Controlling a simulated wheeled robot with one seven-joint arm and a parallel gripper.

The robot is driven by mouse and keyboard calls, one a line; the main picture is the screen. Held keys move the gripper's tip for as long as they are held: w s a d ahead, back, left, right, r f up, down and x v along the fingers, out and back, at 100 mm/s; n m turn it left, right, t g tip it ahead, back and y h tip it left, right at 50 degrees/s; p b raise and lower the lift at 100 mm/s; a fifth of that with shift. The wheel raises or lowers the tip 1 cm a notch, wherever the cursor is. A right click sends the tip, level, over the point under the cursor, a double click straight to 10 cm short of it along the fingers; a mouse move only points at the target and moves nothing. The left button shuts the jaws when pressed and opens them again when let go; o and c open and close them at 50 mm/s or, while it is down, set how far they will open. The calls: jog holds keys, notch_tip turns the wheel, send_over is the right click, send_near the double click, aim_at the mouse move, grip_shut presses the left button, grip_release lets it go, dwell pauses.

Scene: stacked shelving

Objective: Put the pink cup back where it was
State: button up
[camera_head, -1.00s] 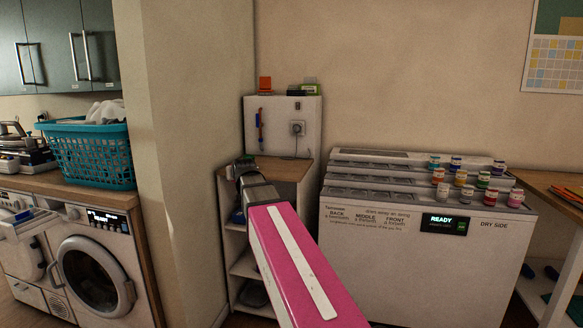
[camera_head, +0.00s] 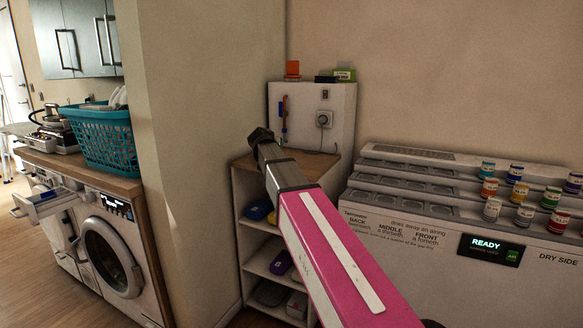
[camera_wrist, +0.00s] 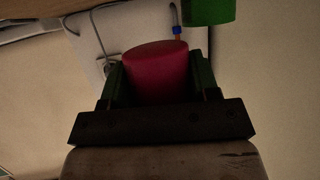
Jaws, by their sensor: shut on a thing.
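In the wrist view, the pink cup (camera_wrist: 155,72) is a deep pink rounded shape between the two green fingers of my gripper (camera_wrist: 158,85). My gripper is shut on it, with a finger against each side. In the head view, the dark end of my arm with the gripper (camera_head: 259,136) is in front of the small shelf unit (camera_head: 246,165), over its wooden top. The cup cannot be made out there; my pink and grey arm hides part of the unit.
A white stepped rack (camera_head: 395,215) with several small paint pots (camera_head: 490,188) stands at right. A wall pillar (camera_head: 190,130) is at left, beyond it a teal basket (camera_head: 105,140) on a washing-machine counter. A white panel (camera_head: 340,105) with a socket backs the unit. A green object (camera_wrist: 208,10) is near the cup.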

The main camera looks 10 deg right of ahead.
jog(key=w+a+r+m+g+h, duration=0.1)
jog(key=w+a+r+m+h, duration=0.2)
jog(key=a+r, duration=0.1)
jog(key=shift+g, duration=0.3)
jog(key=s+d+f, duration=0.1)
jog(key=d+f, duration=0.1)
jog(key=d, duration=0.1)
jog(key=s+d+f, duration=0.1)
jog(key=d+f, duration=0.1)
jog(key=d, duration=0.2)
jog(key=d+f, duration=0.2)
jog(key=d, duration=0.2)
jog(key=shift+s+d+f, duration=0.2)
jog(key=shift+s+f, duration=0.1)
jog(key=shift+s, duration=0.1)
jog(key=shift+f, duration=2)
jog(key=o, duration=1)
jog(key=shift+c, duration=0.2)
jog(key=v, duration=1.2)
